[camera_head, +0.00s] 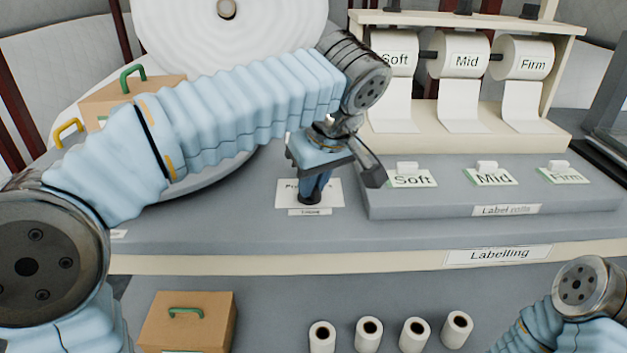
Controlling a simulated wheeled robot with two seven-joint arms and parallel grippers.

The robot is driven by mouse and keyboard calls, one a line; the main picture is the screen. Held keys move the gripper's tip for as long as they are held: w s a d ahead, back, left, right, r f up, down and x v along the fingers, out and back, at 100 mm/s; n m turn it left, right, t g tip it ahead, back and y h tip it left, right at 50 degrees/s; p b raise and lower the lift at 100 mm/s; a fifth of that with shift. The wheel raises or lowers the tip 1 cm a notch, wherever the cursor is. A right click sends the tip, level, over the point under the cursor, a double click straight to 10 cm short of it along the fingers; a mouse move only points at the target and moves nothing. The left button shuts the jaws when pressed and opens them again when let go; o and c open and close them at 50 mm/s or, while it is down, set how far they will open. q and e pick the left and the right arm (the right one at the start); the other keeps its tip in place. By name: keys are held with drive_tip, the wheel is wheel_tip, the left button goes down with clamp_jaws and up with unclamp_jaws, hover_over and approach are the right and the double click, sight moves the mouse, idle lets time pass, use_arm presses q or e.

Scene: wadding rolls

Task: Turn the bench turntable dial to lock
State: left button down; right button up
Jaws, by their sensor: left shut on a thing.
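The bench turntable (213,187) is a grey disc at the left of the bench, mostly hidden behind my left arm.
A cardboard box with a green handle (165,92) is behind my left arm; another box (190,320) is below the bench front. Several small white rolls (368,332) stand nearby. A rack with Soft, Mid and Firm rolls (465,55) and a grey label block (455,206) are at the right.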

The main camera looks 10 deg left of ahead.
use_arm(q)
drive_tip(key=m+t+h, duration=0.1)
drive_tip(key=m, duration=0.2)
drive_tip(key=shift+s+a+m, duration=0.1)
drive_tip(key=shift+a+m, duration=0.05)
drive_tip(key=shift+m, duration=0.15)
drive_tip(key=m+h, duration=0.1)
drive_tip(key=m, duration=0.2)
drive_tip(key=shift+a+m+h, duration=0.15)
drive_tip(key=shift+m+h, duration=0.15)
drive_tip(key=m, duration=0.2)
drive_tip(key=m+h, duration=0.1)
drive_tip(key=m, duration=0.1)
drive_tip(key=m+h, duration=0.1)
drive_tip(key=m, duration=0.1)
drive_tip(key=shift+a, duration=0.3)
drive_tip(key=shift+m+h, duration=0.3)
drive_tip(key=shift+m, duration=0.1)
drive_tip(key=c, duration=1.1)
unclamp_jaws()
drive_tip(key=shift+c, duration=0.2)
drive_tip(key=v, duration=1.3)
drive_tip(key=shift+r, duration=0.45)
drive_tip(key=shift+s, duration=0.1)
